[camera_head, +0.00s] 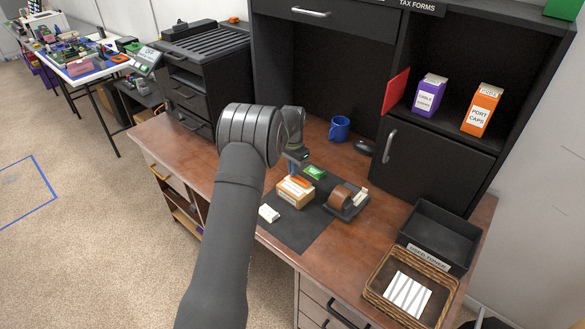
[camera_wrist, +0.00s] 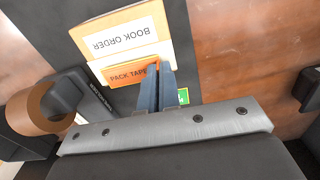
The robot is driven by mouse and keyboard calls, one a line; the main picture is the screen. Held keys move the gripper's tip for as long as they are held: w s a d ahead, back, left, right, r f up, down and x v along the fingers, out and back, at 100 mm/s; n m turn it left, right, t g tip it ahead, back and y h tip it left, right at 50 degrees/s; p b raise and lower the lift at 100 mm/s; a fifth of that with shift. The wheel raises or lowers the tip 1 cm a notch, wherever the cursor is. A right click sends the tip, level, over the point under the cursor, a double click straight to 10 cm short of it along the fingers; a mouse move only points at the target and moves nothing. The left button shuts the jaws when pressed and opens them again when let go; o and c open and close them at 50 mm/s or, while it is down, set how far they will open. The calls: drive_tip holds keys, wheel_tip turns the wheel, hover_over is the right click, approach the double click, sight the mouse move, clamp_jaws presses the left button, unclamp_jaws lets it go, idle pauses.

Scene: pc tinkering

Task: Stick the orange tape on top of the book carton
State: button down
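The book carton (camera_head: 289,194) is a small tan box on the dark mat. In the wrist view its white "BOOK ORDER" label (camera_wrist: 121,40) faces the camera. The orange tape (camera_wrist: 125,74), a strip marked "PACK TAPE", is at the carton's near edge in the wrist view. In the head view the orange tape (camera_head: 301,181) shows over the carton's top. My gripper (camera_wrist: 158,72) has its fingers close together on the tape's right end, holding it. The head view shows my gripper (camera_head: 294,168) just above the carton. I cannot tell whether tape and carton touch.
A brown tape roll in a black dispenser (camera_head: 341,199) stands right of the carton. A green item (camera_head: 314,172) lies behind it and a white item (camera_head: 268,213) in front. The blue mug (camera_head: 339,128), black tray (camera_head: 440,236) and wicker basket (camera_head: 378,275) stand farther off.

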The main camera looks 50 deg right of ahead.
drive_tip(key=shift+f, duration=0.55)
idle(1.1)
drive_tip(key=c, duration=1.6)
unclamp_jaws()
drive_tip(key=shift+r, duration=0.1)
wheel_tip(320, 180, up, 17)
drive_tip(key=shift+r, duration=0.15)
wheel_tip(320, 180, down, 17)
drive_tip(key=shift+f, duration=0.15)
